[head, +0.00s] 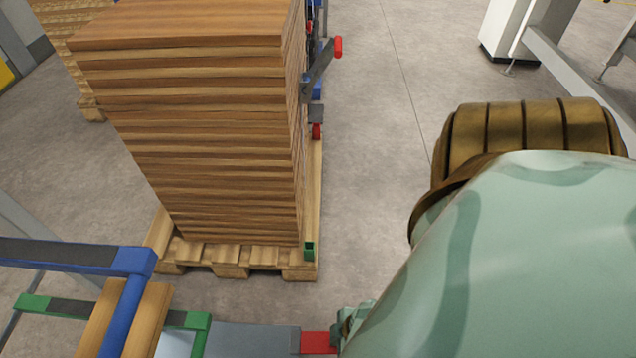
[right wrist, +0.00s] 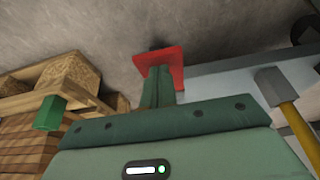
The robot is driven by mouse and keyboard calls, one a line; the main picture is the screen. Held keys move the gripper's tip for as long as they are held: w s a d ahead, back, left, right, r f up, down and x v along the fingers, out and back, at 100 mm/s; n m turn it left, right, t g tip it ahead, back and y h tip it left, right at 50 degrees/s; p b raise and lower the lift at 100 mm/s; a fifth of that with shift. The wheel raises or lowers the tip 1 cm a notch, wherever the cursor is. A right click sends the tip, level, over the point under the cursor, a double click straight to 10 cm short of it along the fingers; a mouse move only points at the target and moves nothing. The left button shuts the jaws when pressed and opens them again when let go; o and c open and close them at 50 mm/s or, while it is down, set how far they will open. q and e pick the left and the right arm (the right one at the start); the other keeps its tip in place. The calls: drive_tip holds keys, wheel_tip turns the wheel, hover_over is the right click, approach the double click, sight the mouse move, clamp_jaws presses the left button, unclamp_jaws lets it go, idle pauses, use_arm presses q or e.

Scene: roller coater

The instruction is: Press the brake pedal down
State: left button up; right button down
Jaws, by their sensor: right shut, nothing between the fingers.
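The red pedal (head: 317,342) sits at the end of a flat grey arm at the bottom of the head view. My right gripper (head: 350,320) is just to the right of the pedal, close to it, and mostly hidden behind my own arm. In the right wrist view, my shut, empty green fingers (right wrist: 158,86) overlap the red pedal (right wrist: 168,60). They look to be at or touching it, but I cannot tell how firmly or how far the pedal is pressed. My left gripper is not in view.
A tall stack of wooden boards (head: 190,130) stands on a pallet (head: 230,262) ahead, with a small green bracket (head: 309,251) at its corner. A blue and green frame (head: 125,262) is at the lower left. The floor (head: 375,120) right of the stack is clear.

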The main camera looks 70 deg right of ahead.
drive_tip(key=shift+s+f, duration=0.2)
drive_tip(key=shift+f, duration=0.2)
drive_tip(key=shift+s+d+f, duration=0.1)
drive_tip(key=shift+s+f, duration=0.05)
drive_tip(key=shift+f, duration=0.1)
drive_tip(key=shift+s+f+b, duration=0.1)
drive_tip(key=shift+f+b, duration=0.2)
drive_tip(key=shift+f, duration=0.15)
drive_tip(key=shift+d+f, duration=0.1)
drive_tip(key=shift+f, duration=0.2)
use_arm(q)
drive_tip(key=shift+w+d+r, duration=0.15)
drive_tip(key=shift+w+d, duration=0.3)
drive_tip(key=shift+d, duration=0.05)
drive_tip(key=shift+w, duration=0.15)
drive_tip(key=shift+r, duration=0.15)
use_arm(e)
drive_tip(key=shift+r, duration=0.1)
